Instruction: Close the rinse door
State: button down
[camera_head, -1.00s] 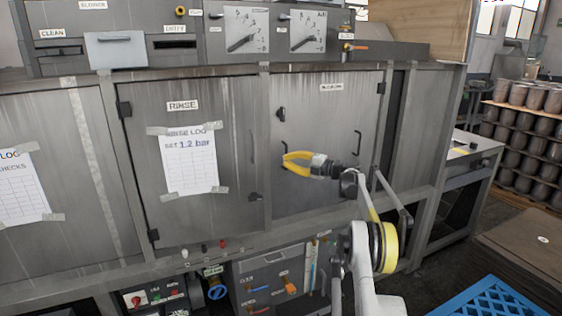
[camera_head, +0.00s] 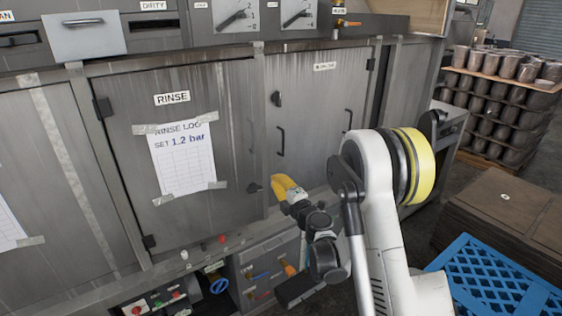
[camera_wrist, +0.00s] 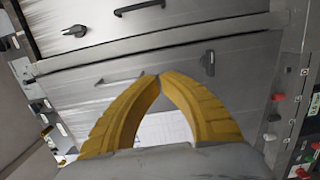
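The grey rinse door (camera_head: 218,130) carries a RINSE label and a taped log sheet (camera_head: 182,157). It looks flush with its frame; a small gap cannot be ruled out. A dark latch (camera_head: 253,188) sits near its lower right edge. My gripper (camera_head: 276,181) is just right of that latch in the head view, with its yellow fingers in front of the frame. In the wrist view, the fingertips (camera_wrist: 160,76) meet with nothing between them. The rinse door (camera_wrist: 80,85), a dark latch (camera_wrist: 208,62) and part of the white sheet (camera_wrist: 160,128) show beyond them. Contact cannot be told.
The neighbouring door (camera_head: 310,125) to the right has two handles and looks shut.

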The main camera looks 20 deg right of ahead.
aim_at(258, 160)
jog(key=w+a, duration=0.1)
jog(key=w, duration=0.3)
jog(key=w+b, duration=0.1)
jog(key=w, duration=0.3)
jog(key=w+a+b, duration=0.1)
jog(key=w, duration=0.4)
jog(key=shift+w+a+f, duration=0.1)
jog(key=shift+a, duration=0.25)
jog(key=shift+w, duration=0.2)
jog(key=w+a+n+y+b, duration=0.1)
jog(key=w+y, duration=0.1)
jog(key=w, duration=0.4)
jog(key=shift+a+r+n+g+y, duration=0.2)
jog(key=shift+a+n+g+y, duration=0.1)
jog(key=shift+a+n+y, duration=0.1)
jog(key=shift+w, duration=0.1)
